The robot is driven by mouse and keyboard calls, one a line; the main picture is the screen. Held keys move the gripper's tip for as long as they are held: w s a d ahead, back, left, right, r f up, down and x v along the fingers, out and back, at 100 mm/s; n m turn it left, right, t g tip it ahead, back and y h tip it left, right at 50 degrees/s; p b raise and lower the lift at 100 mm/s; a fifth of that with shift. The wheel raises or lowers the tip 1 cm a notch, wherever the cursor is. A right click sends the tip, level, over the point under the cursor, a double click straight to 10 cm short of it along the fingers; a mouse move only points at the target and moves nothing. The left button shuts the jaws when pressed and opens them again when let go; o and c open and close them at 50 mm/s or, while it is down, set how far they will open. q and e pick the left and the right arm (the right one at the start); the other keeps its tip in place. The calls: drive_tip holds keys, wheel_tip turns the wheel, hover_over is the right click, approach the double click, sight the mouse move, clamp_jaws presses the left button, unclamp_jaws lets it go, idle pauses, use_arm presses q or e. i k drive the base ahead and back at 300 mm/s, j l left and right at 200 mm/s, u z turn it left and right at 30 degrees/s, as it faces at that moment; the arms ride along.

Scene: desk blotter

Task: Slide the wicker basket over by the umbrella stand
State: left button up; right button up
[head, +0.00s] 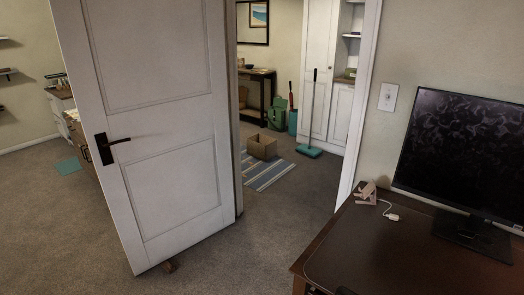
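Through the open doorway, a teal cylinder (292,122) with a red item upright in it looks like the umbrella stand. An open brown box-like container (262,147) sits on the striped rug; I cannot tell whether it is wicker or cardboard. Another small brown shape (243,97) is by the console table, partly hidden by the door and too small to identify. Neither of my grippers is in view.
A white door (165,120) stands open, a small brown piece (169,266) at its foot. Beyond are a blue striped rug (268,174), console table (262,75), green bag (277,113) and teal-headed sweeper (309,151). A desk (400,255) with monitor (465,150) fills the right. Carpet between is clear.

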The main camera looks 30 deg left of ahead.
sight(263, 146)
drive_tip(key=i+j+u, duration=0.2)
drive_tip(key=j, duration=0.2)
drive_tip(key=j+u, duration=0.2)
drive_tip(key=j, duration=0.25)
drive_tip(key=i+j+u, duration=0.45)
drive_tip(key=j, duration=0.25)
drive_tip(key=i+j+u, duration=0.35)
drive_tip(key=i+j, duration=0.35)
drive_tip(key=i, duration=0.15)
drive_tip(key=i+z, duration=0.7)
drive_tip(key=i+j+z, duration=0.15)
drive_tip(key=i+z, duration=0.45)
drive_tip(key=i, duration=2.05)
drive_tip(key=i+j+u, duration=0.15)
drive_tip(key=i+u, duration=0.15)
drive_tip(key=i, duration=0.5)
drive_tip(key=i+u, duration=0.3)
drive_tip(key=i, duration=0.5)
